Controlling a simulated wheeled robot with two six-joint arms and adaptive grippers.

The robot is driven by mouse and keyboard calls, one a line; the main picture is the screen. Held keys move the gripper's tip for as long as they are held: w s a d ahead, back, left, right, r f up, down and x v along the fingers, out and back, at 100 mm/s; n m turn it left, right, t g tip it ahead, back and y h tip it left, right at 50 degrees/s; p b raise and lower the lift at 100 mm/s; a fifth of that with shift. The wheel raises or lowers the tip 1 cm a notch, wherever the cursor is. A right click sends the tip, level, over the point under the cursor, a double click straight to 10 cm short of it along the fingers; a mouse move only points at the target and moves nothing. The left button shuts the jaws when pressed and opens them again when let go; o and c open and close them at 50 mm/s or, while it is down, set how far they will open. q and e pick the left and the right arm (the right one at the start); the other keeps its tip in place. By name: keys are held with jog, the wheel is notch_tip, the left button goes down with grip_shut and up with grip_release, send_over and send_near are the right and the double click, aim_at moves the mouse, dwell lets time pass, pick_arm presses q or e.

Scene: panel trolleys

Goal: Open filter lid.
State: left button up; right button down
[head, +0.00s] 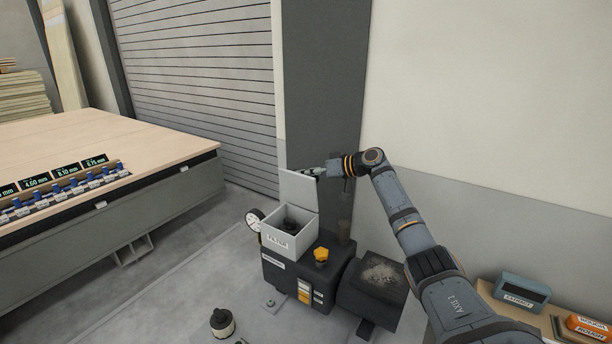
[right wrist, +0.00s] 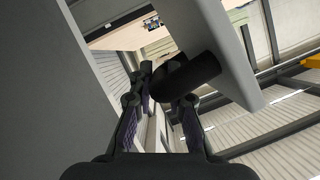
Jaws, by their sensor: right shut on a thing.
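The white filter box (head: 277,242), labelled FILTER, sits on the dark pump unit. Its lid (head: 297,188) stands raised, about upright, at the back of the box; the box is open at the top and something dark (head: 290,224) shows inside. My right gripper (head: 319,173) is at the upper right of the lid, behind its edge. The exact finger contact is partly hidden. My left gripper is not in view.
A yellow knob (head: 321,255) and a gauge (head: 254,217) flank the box. A dark block with a dusty top (head: 380,277) stands at right. A black and cream cartridge (head: 222,322) stands in front. The wall is close behind my right arm.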

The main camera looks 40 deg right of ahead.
jog(key=shift+f, duration=0.15)
jog(key=c, duration=1.6)
grip_release()
jog(key=shift+d, duration=0.1)
jog(key=shift+o, duration=0.2)
jog(key=v, duration=1.2)
jog(key=shift+f, duration=0.1)
